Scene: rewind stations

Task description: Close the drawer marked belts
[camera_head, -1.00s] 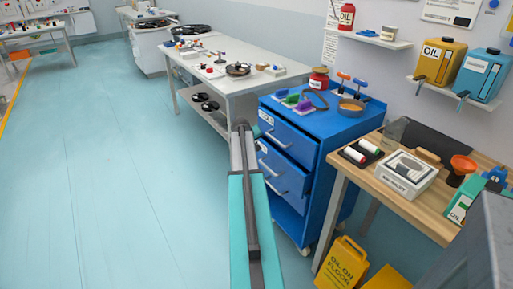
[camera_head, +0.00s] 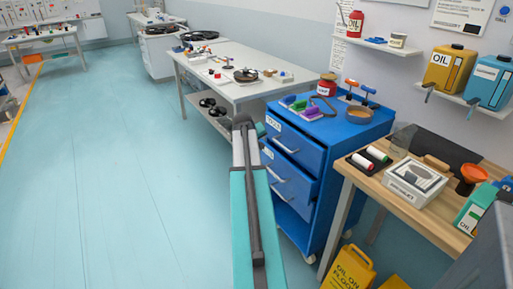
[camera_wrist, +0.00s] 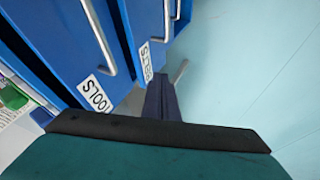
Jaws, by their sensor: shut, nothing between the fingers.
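The blue cabinet (camera_head: 350,128) stands right of centre in the head view, with drawers stacked on its left-facing front. The wrist view shows the top drawer's label, TOOLS (camera_wrist: 95,95), and the belts drawer's label (camera_wrist: 146,62) on the front beside it. Each front has a bar handle; the belts drawer's handle (camera_wrist: 166,20) is near the top of the wrist view. I cannot tell how far the belts drawer stands out. My gripper (camera_head: 243,122) is shut and empty, in front of the cabinet's drawer side. Its dark fingers (camera_wrist: 163,98) appear beside the belts label; contact is unclear.
A wooden bench (camera_head: 400,195) with a grey-white box and oil containers stands right of the cabinet. A yellow floor sign (camera_head: 350,270) stands below it. A white table (camera_head: 225,75) with parts is behind the cabinet. The floor at left is clear.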

